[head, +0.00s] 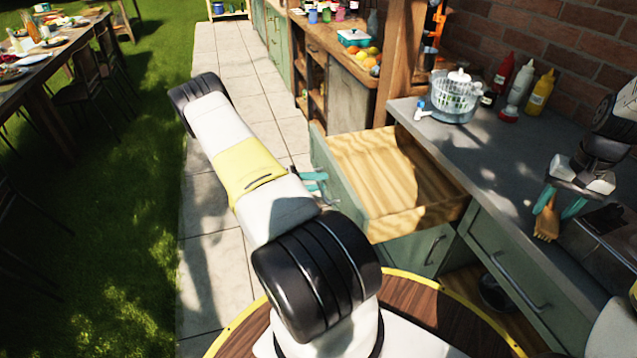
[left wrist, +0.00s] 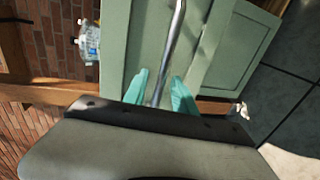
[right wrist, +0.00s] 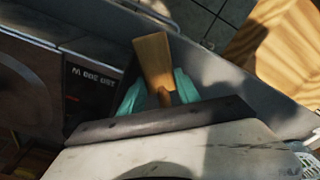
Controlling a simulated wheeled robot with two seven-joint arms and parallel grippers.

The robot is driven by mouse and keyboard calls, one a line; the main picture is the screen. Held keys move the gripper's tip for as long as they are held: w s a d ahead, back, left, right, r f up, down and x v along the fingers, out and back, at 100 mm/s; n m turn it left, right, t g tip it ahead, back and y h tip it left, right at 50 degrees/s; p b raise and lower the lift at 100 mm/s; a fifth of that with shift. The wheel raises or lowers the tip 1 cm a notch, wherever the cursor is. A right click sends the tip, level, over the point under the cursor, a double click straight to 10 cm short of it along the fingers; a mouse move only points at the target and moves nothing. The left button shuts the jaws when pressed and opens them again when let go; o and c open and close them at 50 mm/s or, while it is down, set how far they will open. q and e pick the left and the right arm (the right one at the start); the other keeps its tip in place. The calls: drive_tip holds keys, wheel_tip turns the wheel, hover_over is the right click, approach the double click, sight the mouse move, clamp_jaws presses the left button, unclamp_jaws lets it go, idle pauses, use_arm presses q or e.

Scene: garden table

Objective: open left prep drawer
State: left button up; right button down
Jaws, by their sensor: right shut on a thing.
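The left prep drawer (head: 385,180) is pulled well out of the counter; its pale wooden inside is empty. Its green front (head: 330,172) faces the paved path. My left gripper (head: 314,182) is just outside that front. In the left wrist view its teal fingers (left wrist: 160,95) are apart, with the metal bar handle (left wrist: 172,45) running between them. Whether they touch the bar is hard to tell. My right gripper (head: 558,207) is over the counter, shut on a wooden flat-headed tool (head: 546,224); the tool also shows in the right wrist view (right wrist: 153,58).
The grey counter (head: 480,165) holds a white basket-like spinner (head: 456,95) and several sauce bottles (head: 520,82) by the brick wall. Another green drawer (head: 525,285) with a bar handle is shut at right. A wooden shelf unit stands beyond the open drawer.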

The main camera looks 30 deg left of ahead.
use_arm(q)
drive_tip(key=v, duration=1.2)
drive_tip(key=shift+s+f, duration=0.1)
